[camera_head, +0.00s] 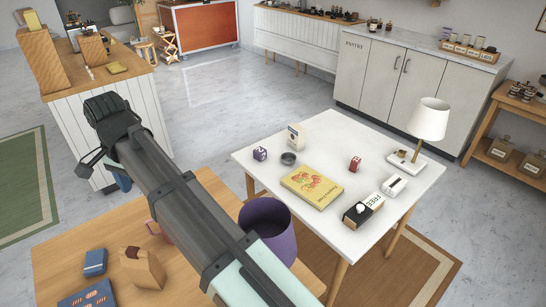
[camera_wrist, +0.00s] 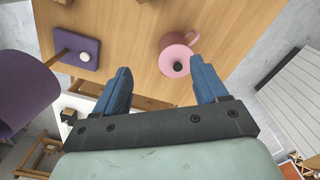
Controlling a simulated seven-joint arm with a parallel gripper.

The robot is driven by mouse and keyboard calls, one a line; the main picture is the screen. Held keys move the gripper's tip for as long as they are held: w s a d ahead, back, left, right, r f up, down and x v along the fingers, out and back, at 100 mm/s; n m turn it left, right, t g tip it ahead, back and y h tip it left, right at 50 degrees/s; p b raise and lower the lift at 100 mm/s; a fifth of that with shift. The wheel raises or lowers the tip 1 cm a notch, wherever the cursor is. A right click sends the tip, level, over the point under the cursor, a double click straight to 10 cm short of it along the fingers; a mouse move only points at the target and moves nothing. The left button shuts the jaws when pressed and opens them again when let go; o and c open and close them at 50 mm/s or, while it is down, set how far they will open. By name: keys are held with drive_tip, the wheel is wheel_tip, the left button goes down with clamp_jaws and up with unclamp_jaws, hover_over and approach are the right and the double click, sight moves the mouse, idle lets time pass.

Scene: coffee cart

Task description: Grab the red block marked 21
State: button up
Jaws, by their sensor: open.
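A small red block (camera_head: 355,164) sits on the white table (camera_head: 322,226), right of the middle and in front of the lamp. It has a pale mark on its face, too small for me to read. A purple block (camera_head: 260,153) with a similar mark sits near the table's left edge. My gripper (camera_head: 120,182) is largely hidden behind my arm in the head view, far left of the red block. In the wrist view my gripper (camera_wrist: 162,84) has its two blue fingers wide apart with nothing between them. The red block is not in the wrist view.
A yellow book (camera_head: 312,186), a dark bowl (camera_head: 288,158), a lamp (camera_head: 429,118) and a black-and-white box (camera_head: 363,211) share the white table. A purple bin (camera_head: 268,218) stands between the tables. A pink mug (camera_wrist: 178,58) is on the wooden table below my gripper.

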drive_tip(key=w+d+m, duration=0.5)
drive_tip(key=w+d, duration=0.6)
drive_tip(key=w, duration=0.4)
drive_tip(key=w+d+m, duration=0.6)
drive_tip(key=w+d, duration=0.4)
drive_tip(key=w, duration=0.6)
drive_tip(key=m, duration=1.1)
hover_over(356, 159)
wheel_tip(356, 159, down, 14)
wheel_tip(356, 159, down, 8)
drive_tip(key=shift+a+f, duration=0.1)
drive_tip(key=shift+f, duration=0.1)
drive_tip(key=shift+s+d+f, duration=0.1)
drive_tip(key=shift+f, duration=1.25)
drive_tip(key=shift+d+f, duration=0.1)
drive_tip(key=shift+f, duration=1.2)
drive_tip(key=shift+c, duration=0.3)
